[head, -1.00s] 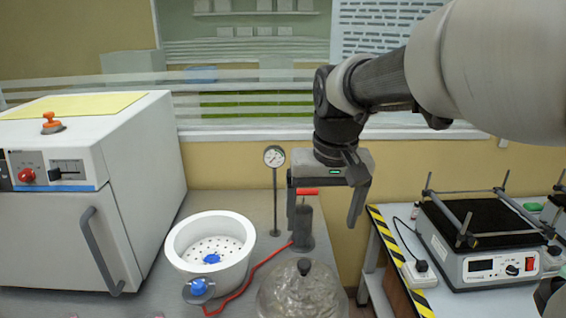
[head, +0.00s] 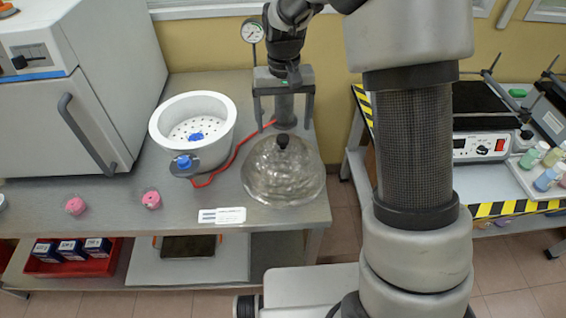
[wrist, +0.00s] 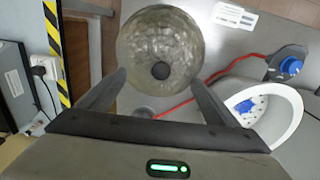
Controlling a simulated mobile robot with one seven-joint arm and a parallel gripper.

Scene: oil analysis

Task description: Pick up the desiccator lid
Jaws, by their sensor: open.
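The desiccator lid (head: 283,177) is a clear, textured glass dome with a black knob (head: 283,141) on top. It rests on the steel table near its right front corner. In the wrist view the lid (wrist: 158,35) lies ahead of my fingers, its black knob (wrist: 161,70) between their lines. My gripper (head: 284,126) is open and empty, fingers pointing down, above and behind the lid in the head view. It also shows in the wrist view (wrist: 160,88). The white desiccator base (head: 225,115) stands left of the lid, with a perforated plate and blue stopcock.
A red hose (head: 235,155) runs beside the base. A gauge (head: 253,32) on a stand rises behind. A white oven (head: 75,95) fills the left. Two pink items (head: 151,200) and a label card (head: 222,215) lie at the front. A striped table (head: 500,208) stands right.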

